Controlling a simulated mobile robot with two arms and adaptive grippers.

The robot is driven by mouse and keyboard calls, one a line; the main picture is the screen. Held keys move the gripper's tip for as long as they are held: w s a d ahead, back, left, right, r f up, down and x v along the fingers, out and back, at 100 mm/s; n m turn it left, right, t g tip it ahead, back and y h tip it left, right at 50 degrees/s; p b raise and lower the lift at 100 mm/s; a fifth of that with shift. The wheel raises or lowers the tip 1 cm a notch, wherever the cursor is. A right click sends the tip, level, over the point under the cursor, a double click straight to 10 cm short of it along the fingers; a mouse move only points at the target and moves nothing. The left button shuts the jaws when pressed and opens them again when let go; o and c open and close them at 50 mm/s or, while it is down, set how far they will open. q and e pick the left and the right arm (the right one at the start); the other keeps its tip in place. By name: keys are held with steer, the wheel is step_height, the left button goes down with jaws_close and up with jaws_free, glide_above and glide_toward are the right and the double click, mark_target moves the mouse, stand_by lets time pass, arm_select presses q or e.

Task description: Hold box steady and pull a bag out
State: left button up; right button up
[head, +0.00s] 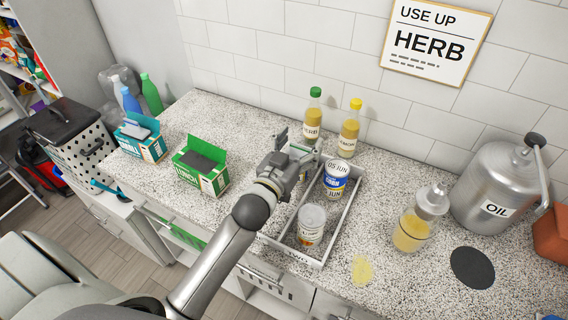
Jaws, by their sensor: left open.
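A green box (208,183) with its lid flap raised stands on the speckled counter, a dark bag or insert (200,162) showing at its open top. A teal box (150,149), also open with something grey (135,131) at its top, stands to its left. My left gripper (297,148) is open, to the right of the green box and apart from it. My right gripper is not in view.
A grey tray (285,250) holds a blue can (335,178) and a clear-lidded jar (311,225). Two yellow bottles (311,118) (348,132) stand by the wall. An oil can (495,190) and a dispenser (412,230) stand right.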

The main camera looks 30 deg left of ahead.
arm_select(q)
steer(key=s+b, duration=0.2)
steer(key=s, duration=0.9)
steer(key=shift+a, duration=0.25)
steer(key=shift+f, duration=0.15)
